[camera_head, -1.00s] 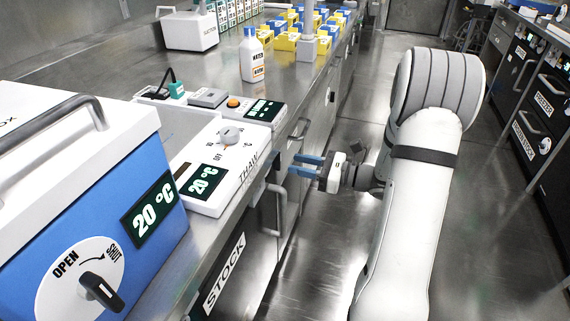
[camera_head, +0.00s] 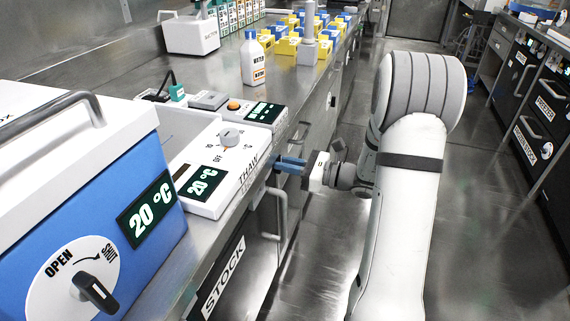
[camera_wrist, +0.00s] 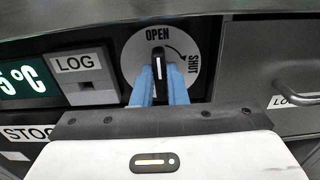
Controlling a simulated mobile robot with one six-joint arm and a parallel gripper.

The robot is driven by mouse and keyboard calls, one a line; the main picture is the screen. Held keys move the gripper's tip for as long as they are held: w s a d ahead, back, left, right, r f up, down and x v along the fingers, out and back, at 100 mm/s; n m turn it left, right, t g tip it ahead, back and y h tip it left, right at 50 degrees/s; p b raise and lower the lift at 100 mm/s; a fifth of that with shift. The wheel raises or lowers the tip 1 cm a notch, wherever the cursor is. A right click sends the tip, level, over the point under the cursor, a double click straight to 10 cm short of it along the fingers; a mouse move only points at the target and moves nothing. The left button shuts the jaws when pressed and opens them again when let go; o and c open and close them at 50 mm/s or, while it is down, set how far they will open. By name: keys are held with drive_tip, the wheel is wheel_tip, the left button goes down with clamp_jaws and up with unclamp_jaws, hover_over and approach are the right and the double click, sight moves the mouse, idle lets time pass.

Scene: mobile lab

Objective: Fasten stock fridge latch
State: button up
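The stock fridge's latch is a black knob (camera_wrist: 159,62) with a white line, on a round white dial (camera_wrist: 133,68) marked OPEN and SHUT in the wrist view. The knob stands upright, its line toward OPEN; SHUT is to the right. My gripper (camera_wrist: 160,88) has its blue fingers close on both sides of the knob's lower part and looks shut on it. In the head view my gripper (camera_head: 289,164) reaches left to the counter front, its fingers close together; the latch is hidden there. The fridge front carries a STOCK label (camera_head: 224,278).
The wrist view shows a LOG panel (camera_wrist: 85,72), a green temperature display (camera_wrist: 22,80) and a drawer handle (camera_wrist: 298,97). In the head view a blue box (camera_head: 130,210) and a THAW unit (camera_head: 215,165) stand on the counter. The aisle floor (camera_head: 310,260) is clear.

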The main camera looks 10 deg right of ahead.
clamp_jaws()
drive_tip(key=shift+w+r, duration=0.1)
drive_tip(key=shift+m+p, duration=0.3)
drive_tip(key=shift+p, duration=0.3)
drive_tip(key=shift+w+d+f+m+p, duration=0.15)
drive_tip(key=shift+m+p, duration=2.7)
drive_tip(key=shift+p, duration=0.8)
drive_tip(key=shift+w+d+f+m+p, duration=0.1)
drive_tip(key=shift+d+f+m+p, duration=0.1)
drive_tip(key=shift+m+p, duration=3.1)
drive_tip(key=shift+w+d+f+m+p, duration=0.15)
drive_tip(key=shift+m+p, duration=2.3)
drive_tip(key=shift+p, duration=1.55)
drive_tip(key=shift+m, duration=0.3)
